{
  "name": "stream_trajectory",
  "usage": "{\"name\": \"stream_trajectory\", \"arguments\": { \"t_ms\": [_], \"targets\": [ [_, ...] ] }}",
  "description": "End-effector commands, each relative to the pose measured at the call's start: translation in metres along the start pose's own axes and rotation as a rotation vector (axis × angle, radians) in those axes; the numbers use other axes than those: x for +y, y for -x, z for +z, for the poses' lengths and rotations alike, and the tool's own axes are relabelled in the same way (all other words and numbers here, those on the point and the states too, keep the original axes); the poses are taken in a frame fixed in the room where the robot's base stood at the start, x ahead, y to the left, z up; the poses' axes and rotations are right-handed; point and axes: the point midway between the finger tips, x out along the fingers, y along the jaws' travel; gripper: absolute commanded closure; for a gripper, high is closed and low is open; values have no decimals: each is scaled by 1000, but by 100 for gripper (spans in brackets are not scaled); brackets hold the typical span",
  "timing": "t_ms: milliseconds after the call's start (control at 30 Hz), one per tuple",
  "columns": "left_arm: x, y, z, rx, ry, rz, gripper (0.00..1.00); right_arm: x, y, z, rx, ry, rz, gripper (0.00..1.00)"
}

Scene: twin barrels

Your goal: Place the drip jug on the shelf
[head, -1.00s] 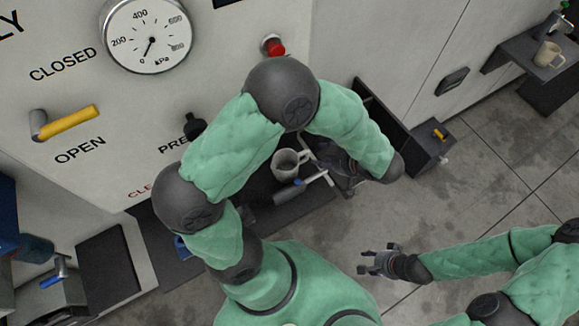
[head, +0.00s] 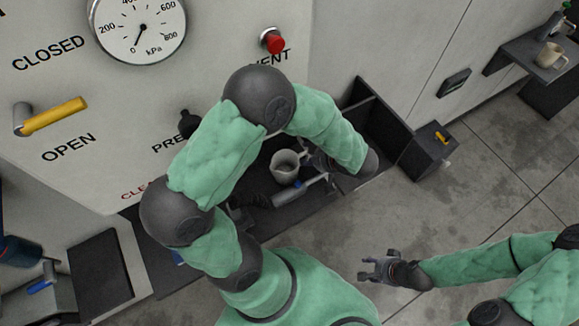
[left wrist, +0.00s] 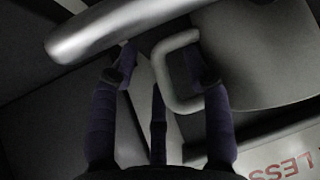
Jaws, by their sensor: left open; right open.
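The drip jug (head: 285,167), a grey jug, stands upright in the dark recess at the panel's foot. In the left wrist view, its body (left wrist: 260,50) is at the upper right and its loop handle (left wrist: 163,75) reaches between my fingers. My left gripper (head: 318,166) is at the jug's right side, partly hidden by my arm. It also shows in the left wrist view (left wrist: 162,72), open around the handle. My right gripper (head: 372,268) is open and empty over the floor. A dark shelf (head: 507,58) at the upper right holds a beige mug (head: 549,54).
A metal pipe with a blue part (head: 300,188) runs close in front of the jug; a pale pipe (left wrist: 115,25) crosses near my left fingers. A dark upright partition (head: 382,115) and a low box (head: 428,152) stand to the right.

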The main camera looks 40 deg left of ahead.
Motion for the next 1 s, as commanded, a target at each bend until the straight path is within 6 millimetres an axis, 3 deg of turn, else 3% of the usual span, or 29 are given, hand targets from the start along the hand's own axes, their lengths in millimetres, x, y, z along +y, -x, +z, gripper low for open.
{"name": "stream_trajectory", "arguments": {
  "t_ms": [33,167,200,667,900,1000],
  "targets": [
    [0,0,0,0,0,0,60,0,0,0,0,0,0,54],
    [0,0,0,0,0,0,97,0,0,0,0,0,0,54],
    [0,0,0,0,0,0,100,0,0,0,0,0,0,54],
    [0,4,-4,1,0,1,100,-1,3,0,0,0,0,54],
    [0,24,-24,2,2,2,100,-7,19,1,0,0,0,54],
    [-9,39,-29,2,-1,2,100,-9,25,1,0,0,0,54]
  ]
}}
